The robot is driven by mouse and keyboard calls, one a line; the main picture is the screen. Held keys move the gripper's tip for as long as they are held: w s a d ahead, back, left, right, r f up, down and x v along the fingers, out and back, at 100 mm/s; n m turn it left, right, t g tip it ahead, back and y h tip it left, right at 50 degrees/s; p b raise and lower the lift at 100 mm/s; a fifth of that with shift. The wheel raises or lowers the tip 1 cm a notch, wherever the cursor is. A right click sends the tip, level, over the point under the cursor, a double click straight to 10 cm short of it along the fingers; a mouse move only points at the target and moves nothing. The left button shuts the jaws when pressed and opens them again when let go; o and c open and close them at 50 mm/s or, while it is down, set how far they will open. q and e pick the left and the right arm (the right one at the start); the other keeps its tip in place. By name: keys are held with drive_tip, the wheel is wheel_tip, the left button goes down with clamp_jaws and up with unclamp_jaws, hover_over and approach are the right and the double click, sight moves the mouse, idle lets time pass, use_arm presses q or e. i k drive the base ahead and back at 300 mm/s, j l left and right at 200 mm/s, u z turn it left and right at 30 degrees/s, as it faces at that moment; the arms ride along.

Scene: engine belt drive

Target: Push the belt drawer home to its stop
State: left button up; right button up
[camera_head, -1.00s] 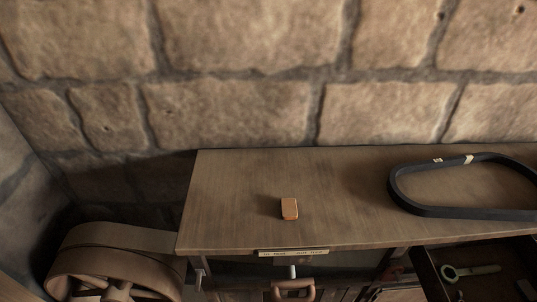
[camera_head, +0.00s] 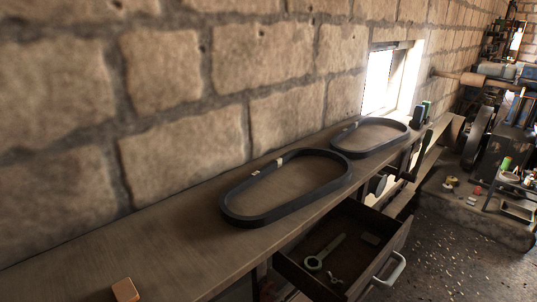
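The belt drawer (camera_head: 372,225) is pulled out from under the bench, with its pale handle (camera_head: 390,270) on the front face. Inside it lie a wrench (camera_head: 324,252) and a few small parts. A black belt (camera_head: 232,212) lies on the bench top just above the drawer. A second black belt (camera_head: 398,143) lies further along the bench. Neither of my grippers shows in the view, so nothing is seen touching the drawer.
The wooden bench top (camera_head: 170,248) runs along the stone wall. A small orange block (camera_head: 125,290) sits on it at lower left. A window (camera_head: 385,80) is above the far end. Machinery (camera_head: 500,150) stands at far right. The floor (camera_head: 450,250) right of the drawer looks open.

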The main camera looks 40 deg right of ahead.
sight(360, 265)
drive_tip(key=z, duration=2.25)
drive_tip(key=u, duration=0.4)
